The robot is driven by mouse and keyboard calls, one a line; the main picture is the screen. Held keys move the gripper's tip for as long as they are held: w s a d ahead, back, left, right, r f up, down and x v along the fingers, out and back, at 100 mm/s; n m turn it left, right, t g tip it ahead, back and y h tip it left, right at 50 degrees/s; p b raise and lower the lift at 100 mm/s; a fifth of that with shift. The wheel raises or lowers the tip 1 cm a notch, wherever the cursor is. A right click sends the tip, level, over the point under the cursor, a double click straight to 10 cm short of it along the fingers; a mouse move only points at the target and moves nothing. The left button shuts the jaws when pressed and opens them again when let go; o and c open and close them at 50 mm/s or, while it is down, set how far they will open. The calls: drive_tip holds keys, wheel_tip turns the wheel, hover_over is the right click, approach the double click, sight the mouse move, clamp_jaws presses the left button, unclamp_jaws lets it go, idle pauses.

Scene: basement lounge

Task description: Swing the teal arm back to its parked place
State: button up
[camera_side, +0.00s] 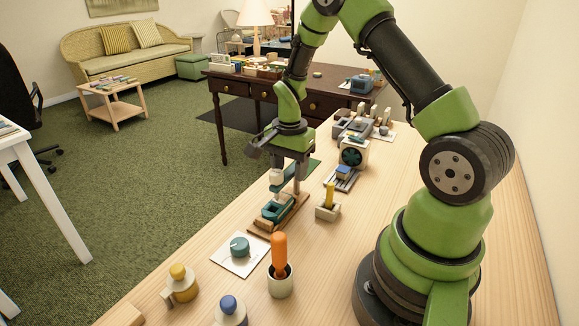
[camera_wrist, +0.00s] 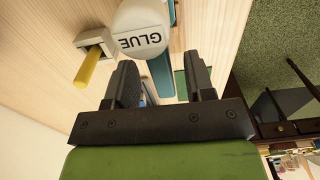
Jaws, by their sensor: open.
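A teal piece (camera_side: 278,210) sits on a brown wooden board (camera_side: 258,227) on the bench, below my gripper. In the wrist view a teal bar (camera_wrist: 160,76) runs behind a white round-ended bottle marked GLUE (camera_wrist: 142,30). I cannot tell whether the bar and the low teal piece are one arm. The white bottle also shows just under my gripper in the side view (camera_side: 277,178). My gripper (camera_side: 287,172) points down, open, with nothing held. In the wrist view its two dark fingers (camera_wrist: 160,62) are apart, with the teal bar showing between them.
A pale holder with a yellow stick (camera_side: 328,198) stands close right. A teal knob on a white card (camera_side: 239,247), an orange-handled tool in a cup (camera_side: 280,265) and yellow- and blue-topped items are nearer. A fan-like device (camera_side: 353,152) stands behind. Bare bench lies right.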

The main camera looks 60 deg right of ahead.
clamp_jaws()
drive_tip(key=m, duration=0.2)
drive_tip(key=w+m, duration=0.1)
drive_tip(key=m, duration=0.1)
drive_tip(key=shift+w+d, duration=0.1)
drive_tip(key=shift+w, duration=0.05)
drive_tip(key=m, duration=0.3)
drive_tip(key=w+m, duration=0.1)
drive_tip(key=shift+d+m, duration=0.4)
drive_tip(key=m, duration=0.1)
drive_tip(key=d+m, duration=0.1)
drive_tip(key=m, duration=0.1)
drive_tip(key=w+m, duration=0.1)
drive_tip(key=m, duration=0.1)
drive_tip(key=shift+d, duration=0.15)
drive_tip(key=shift+d+m, duration=0.3)
drive_tip(key=shift+m, duration=0.7)
drive_tip(key=shift+d+m, duration=0.25)
drive_tip(key=shift+m, duration=0.75)
